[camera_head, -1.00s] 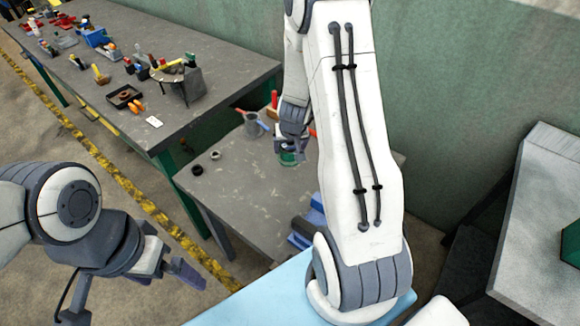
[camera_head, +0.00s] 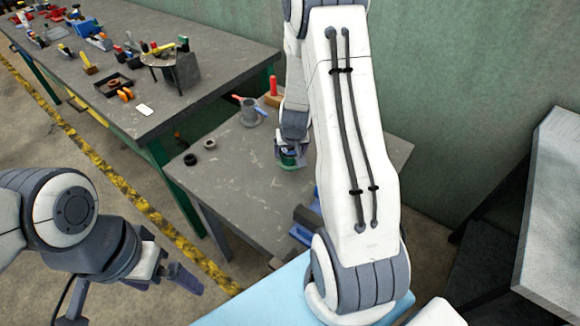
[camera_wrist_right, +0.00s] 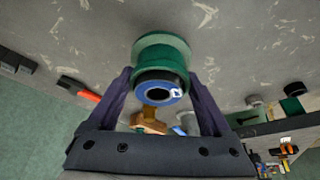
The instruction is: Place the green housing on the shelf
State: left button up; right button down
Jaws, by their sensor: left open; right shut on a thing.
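The green housing (camera_wrist_right: 160,52) is a round, flanged part with a black band and a blue ring on its near end, seen in the right wrist view. My right gripper (camera_wrist_right: 158,92) is shut on it, a finger on each side. In the head view the green housing (camera_head: 289,160) shows low over the smaller grey table, partly hidden by my right gripper (camera_head: 292,148). I cannot tell whether it touches the tabletop. My left gripper (camera_head: 135,300) is open and empty at the lower left, over the floor. I cannot make out a shelf with certainty.
The smaller grey table (camera_head: 235,185) holds two dark rings (camera_head: 200,151), a grey cup (camera_head: 249,112) and a blue object (camera_head: 305,225). A longer workbench (camera_head: 190,100) with several tools and parts stands behind it. A green wall (camera_head: 450,90) closes the right.

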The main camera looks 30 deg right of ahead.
aim_at(290, 161)
jog(key=shift+w+f+b, duration=0.1)
jog(key=shift+f+b, duration=0.8)
jog(key=shift+f, duration=1.15)
jog(key=shift+f, duration=0.1)
jog(key=shift+f, duration=0.1)
grip_release()
